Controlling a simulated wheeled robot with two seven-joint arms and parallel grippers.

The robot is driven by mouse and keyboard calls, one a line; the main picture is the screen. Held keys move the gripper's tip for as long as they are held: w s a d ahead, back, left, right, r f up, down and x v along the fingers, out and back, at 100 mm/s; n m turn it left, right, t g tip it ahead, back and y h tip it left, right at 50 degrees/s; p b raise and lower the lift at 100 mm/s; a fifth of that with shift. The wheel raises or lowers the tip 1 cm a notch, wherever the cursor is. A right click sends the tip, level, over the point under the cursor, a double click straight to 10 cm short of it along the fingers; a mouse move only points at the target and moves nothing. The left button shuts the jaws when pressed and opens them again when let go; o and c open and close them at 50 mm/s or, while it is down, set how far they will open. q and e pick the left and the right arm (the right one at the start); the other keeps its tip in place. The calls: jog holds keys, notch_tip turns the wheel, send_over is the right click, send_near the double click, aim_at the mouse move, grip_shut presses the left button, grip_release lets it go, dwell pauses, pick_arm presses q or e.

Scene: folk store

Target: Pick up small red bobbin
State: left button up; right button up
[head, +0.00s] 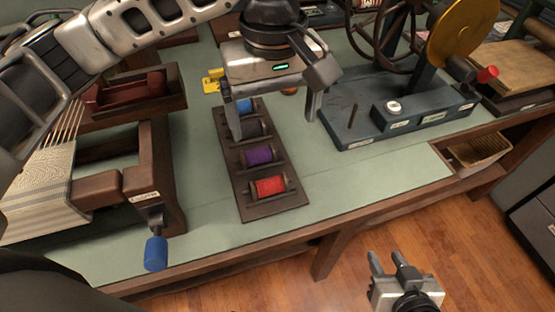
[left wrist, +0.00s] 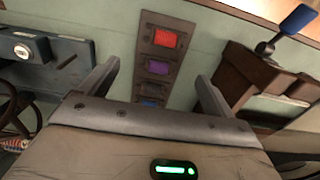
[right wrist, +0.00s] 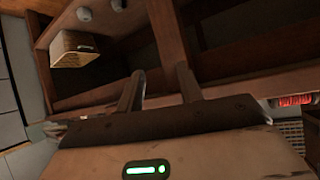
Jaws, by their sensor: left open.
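The small red bobbin (head: 270,187) lies at the near end of a dark wooden rack (head: 262,211) on the green-topped bench. In the left wrist view the red bobbin (left wrist: 165,39) is at the top, beyond the fingertips. A purple bobbin (head: 258,156), a dark grey one (head: 252,128) and a blue one (head: 245,106) lie behind it in the rack. My left gripper (head: 274,118) is open and empty, above the far part of the rack, its fingers apart on either side. My right gripper (head: 386,257) is open and empty, low in front of the bench.
A loom with a blue handle (head: 155,253) stands left of the rack. A dark blue machine base (head: 400,112) with a wheel and brass disc stands right. A wicker basket (head: 478,152) sits in the bench opening. Green bench top lies clear right of the rack.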

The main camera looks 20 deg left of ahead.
pick_arm(q)
send_over(269, 187)
notch_tip(269, 187, down, 6)
jog(key=shift+w+d+f+b, duration=0.2)
jog(key=shift+f+b, duration=0.1)
jog(key=shift+f, duration=0.3)
jog(key=shift+w+d+f+b, duration=0.1)
jog(key=shift+w+f+b, duration=0.15)
jog(key=shift+f, duration=0.9)
jog(key=shift+a+f, duration=0.1)
jog(key=shift+f, duration=0.2)
jog(key=f, duration=0.1)
jog(key=f+b, duration=0.1)
jog(key=f, duration=0.1)
jog(key=shift+a+f, duration=0.3)
jog(key=shift+a, duration=0.05)
jog(key=shift+f, duration=0.5)
pick_arm(e)
jog(key=shift+s+a+f, duration=0.25)
jog(key=shift+s+f, duration=0.3)
jog(key=shift+s, duration=0.15)
pick_arm(q)
jog(key=c, duration=1.1)
